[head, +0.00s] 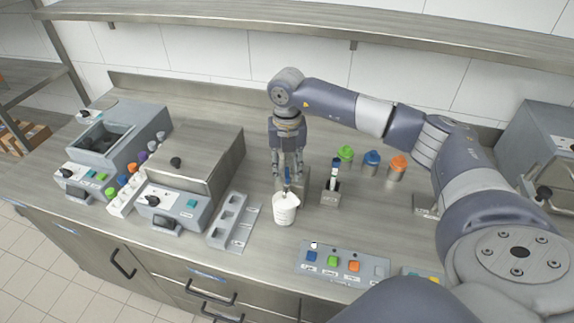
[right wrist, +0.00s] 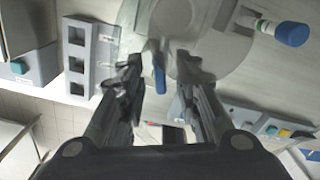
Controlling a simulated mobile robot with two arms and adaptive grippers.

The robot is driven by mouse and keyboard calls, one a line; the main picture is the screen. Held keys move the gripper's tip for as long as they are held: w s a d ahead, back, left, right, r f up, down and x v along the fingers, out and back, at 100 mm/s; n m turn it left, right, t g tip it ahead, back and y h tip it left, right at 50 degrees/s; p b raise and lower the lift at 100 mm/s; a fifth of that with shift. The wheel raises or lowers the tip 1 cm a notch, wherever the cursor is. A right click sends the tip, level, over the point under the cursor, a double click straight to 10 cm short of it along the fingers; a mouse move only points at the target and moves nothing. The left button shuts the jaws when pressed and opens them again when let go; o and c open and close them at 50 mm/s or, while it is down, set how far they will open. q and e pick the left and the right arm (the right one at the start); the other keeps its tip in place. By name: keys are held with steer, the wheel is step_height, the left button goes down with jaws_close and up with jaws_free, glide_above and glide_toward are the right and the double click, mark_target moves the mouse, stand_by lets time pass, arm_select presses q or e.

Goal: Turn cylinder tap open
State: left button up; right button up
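A small blue tap handle (right wrist: 160,80) shows in the right wrist view, between the two fingers of my right gripper (right wrist: 158,85). The fingers are apart, with gaps on both sides of the handle. A pale, see-through round body (right wrist: 215,65) lies behind it, probably the cylinder. In the head view my right gripper (head: 287,172) points down just behind a white cup (head: 285,210). A bit of blue (head: 288,174) shows at its fingers; the rest of the tap and cylinder is hidden or hard to make out. My left gripper is not in view.
A holder with a blue-capped tube (head: 332,190) stands just right of my gripper. Green, blue and orange capped containers (head: 372,164) stand behind it. A grey slotted rack (head: 228,225) is at left, and a button panel (head: 343,264) is in front.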

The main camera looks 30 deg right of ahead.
steer(key=shift+f, duration=0.1)
jaws_close()
steer(key=shift+f+m+b, duration=0.1)
steer(key=shift+m+b, duration=0.4)
steer(key=shift+m, duration=0.6)
jaws_free()
